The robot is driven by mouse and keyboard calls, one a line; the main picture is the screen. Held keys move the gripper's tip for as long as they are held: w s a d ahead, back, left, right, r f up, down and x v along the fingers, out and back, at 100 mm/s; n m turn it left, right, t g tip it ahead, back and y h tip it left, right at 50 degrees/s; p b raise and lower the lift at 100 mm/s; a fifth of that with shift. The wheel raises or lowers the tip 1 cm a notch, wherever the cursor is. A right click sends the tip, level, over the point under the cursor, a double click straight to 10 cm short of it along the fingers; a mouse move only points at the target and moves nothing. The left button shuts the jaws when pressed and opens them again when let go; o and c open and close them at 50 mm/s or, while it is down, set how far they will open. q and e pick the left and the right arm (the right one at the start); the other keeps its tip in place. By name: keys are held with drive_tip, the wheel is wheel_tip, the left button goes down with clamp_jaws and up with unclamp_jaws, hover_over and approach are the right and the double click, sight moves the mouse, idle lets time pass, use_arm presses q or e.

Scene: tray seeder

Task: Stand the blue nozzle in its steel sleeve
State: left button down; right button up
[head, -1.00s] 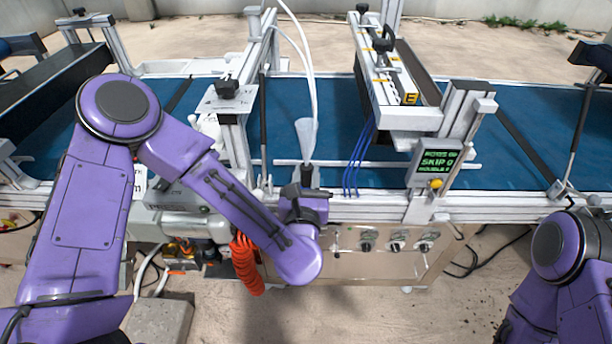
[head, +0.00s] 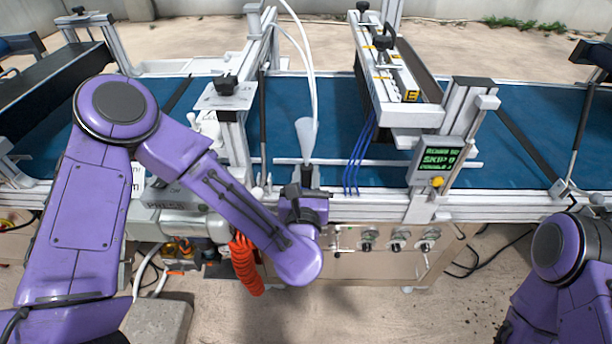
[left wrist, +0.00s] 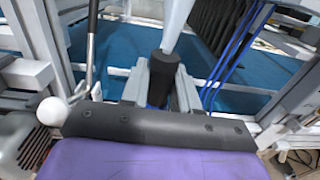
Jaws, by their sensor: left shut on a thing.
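My left gripper (head: 306,188) is at the near rail of the seeder, pointing away from me. In the left wrist view its two grey fingers (left wrist: 160,94) are closed on a black cylinder (left wrist: 163,68). A pale grey cone (left wrist: 180,24) rises just above this cylinder; in the head view the cone (head: 306,138) is wide at the top and narrows down towards my gripper. I cannot tell whether the held piece is the blue nozzle; no clearly blue nozzle body shows. I cannot make out the steel sleeve. My right arm shows at the lower right, its gripper out of frame.
The blue belt (head: 285,110) runs across behind the near rail. White hoses (head: 308,60) hang down to the cone. Thin blue tubes (head: 358,160) and a small display (head: 437,160) stand to the right.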

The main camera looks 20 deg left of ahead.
use_arm(q)
drive_tip(key=shift+f, duration=0.1)
drive_tip(key=c, duration=0.8)
unclamp_jaws()
drive_tip(key=shift+s, duration=0.1)
drive_tip(key=shift+s+d+f+b, duration=0.1)
drive_tip(key=shift+s+d+b, duration=0.05)
drive_tip(key=shift+s+b, duration=0.2)
drive_tip(key=v, duration=0.9)
drive_tip(key=shift+s, duration=0.35)
